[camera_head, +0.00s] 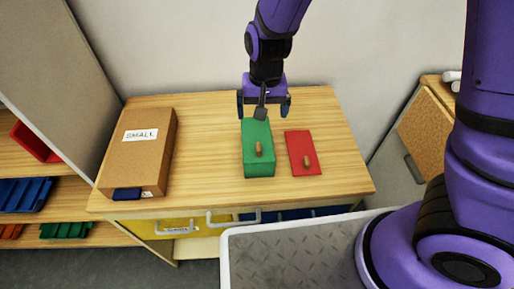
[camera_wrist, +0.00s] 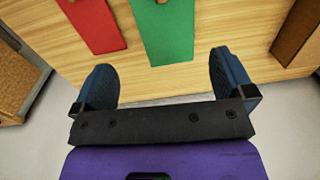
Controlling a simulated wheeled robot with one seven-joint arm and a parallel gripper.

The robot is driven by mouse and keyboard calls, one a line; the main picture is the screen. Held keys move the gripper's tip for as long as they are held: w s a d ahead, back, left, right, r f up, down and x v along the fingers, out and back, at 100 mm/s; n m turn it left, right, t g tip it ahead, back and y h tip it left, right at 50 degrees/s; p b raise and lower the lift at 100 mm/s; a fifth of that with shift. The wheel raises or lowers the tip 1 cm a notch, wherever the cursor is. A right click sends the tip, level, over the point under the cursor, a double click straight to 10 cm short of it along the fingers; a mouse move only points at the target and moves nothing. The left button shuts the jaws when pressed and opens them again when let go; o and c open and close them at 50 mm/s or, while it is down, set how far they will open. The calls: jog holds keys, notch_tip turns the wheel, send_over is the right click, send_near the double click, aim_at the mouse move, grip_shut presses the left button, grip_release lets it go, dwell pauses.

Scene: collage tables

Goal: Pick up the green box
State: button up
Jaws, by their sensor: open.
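The green box (camera_head: 257,166) stands on the wooden table, with a small brown knob-like piece (camera_head: 258,149) on it. It also shows in the wrist view (camera_wrist: 166,34), at the top middle, beyond the fingers and partly cut off by the frame. My gripper (camera_head: 264,106) is open and empty, above the table at the far end of the green box. In the wrist view its two blue fingers (camera_wrist: 164,80) are spread apart with nothing between them. The head view does not show clearly how high the fingers are above the box.
A flat red piece (camera_head: 303,160) with a similar knob lies just right of the green box. A brown cardboard box labelled SMALL (camera_head: 137,160) stands at the table's left. The wooden table (camera_head: 207,150) is clear between them. Shelves with colored trays (camera_head: 22,195) are at left.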

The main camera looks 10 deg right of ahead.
aim_at(257, 137)
jog(key=f, duration=0.1)
jog(key=a+f, duration=0.1)
jog(key=f, duration=0.1)
jog(key=shift+s+a+f+h, duration=0.15)
jog(key=shift+a+h, duration=0.1)
jog(key=shift+h, duration=0.05)
notch_tip(257, 137, down, 5)
jog(key=shift+w+d+f, duration=0.1)
jog(key=shift+w+f, duration=0.1)
jog(key=shift+f, duration=1.25)
jog(key=shift+w+f, duration=0.15)
jog(key=shift+f, duration=1.25)
jog(key=c, duration=0.6)
jog(key=shift+r, duration=0.1)
jog(key=shift+c, duration=0.2)
